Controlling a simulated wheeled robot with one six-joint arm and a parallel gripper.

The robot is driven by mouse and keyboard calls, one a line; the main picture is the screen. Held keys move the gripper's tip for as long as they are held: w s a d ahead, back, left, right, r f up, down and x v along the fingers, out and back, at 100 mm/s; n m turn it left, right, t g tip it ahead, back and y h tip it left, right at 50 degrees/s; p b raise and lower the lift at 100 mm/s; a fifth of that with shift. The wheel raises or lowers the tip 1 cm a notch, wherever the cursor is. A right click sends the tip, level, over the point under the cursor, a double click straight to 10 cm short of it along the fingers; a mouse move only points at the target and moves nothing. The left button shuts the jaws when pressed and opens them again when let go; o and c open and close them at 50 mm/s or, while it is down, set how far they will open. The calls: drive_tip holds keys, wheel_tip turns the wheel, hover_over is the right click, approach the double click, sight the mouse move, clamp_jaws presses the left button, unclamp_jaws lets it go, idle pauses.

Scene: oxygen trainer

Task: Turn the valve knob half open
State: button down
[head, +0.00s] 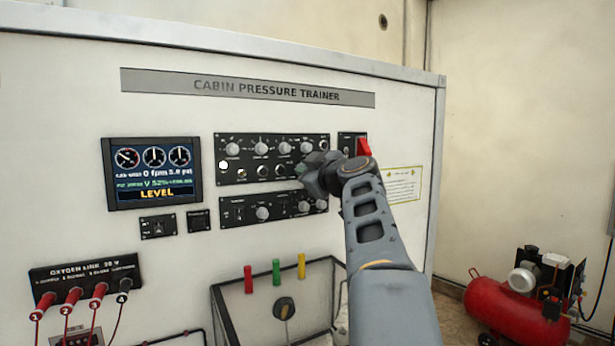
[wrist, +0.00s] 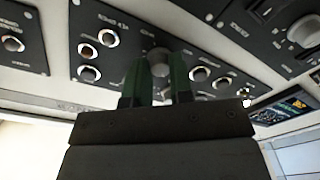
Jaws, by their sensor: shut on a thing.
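My gripper (head: 304,175) is at the right end of the upper black control panel (head: 225,178). In the wrist view, my gripper's two green fingers (wrist: 159,75) are shut on a round grey knob (wrist: 158,58), one finger on each side. The knob's marking is hidden, so I cannot read its angle. In the head view, my gripper and wrist cover this knob. The display (head: 153,173) at left shows dials, a small line that seems to read "V 52%", and a yellow "LEVEL".
Other knobs (head: 262,148) sit close by on the upper panel. A lower panel (head: 285,209) lies just below. A red switch cover (head: 364,147) is right by my wrist. Red, green (head: 276,272) and yellow handles stand lower down. A red compressor (head: 515,310) is at right.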

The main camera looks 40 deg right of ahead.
drive_tip(key=m+b, duration=0.4)
drive_tip(key=m, duration=0.5)
drive_tip(key=shift+f+m, duration=0.1)
drive_tip(key=shift+m, duration=0.3)
drive_tip(key=shift+b, duration=0.3)
drive_tip(key=c, duration=1)
unclamp_jaws()
drive_tip(key=shift+s, duration=0.1)
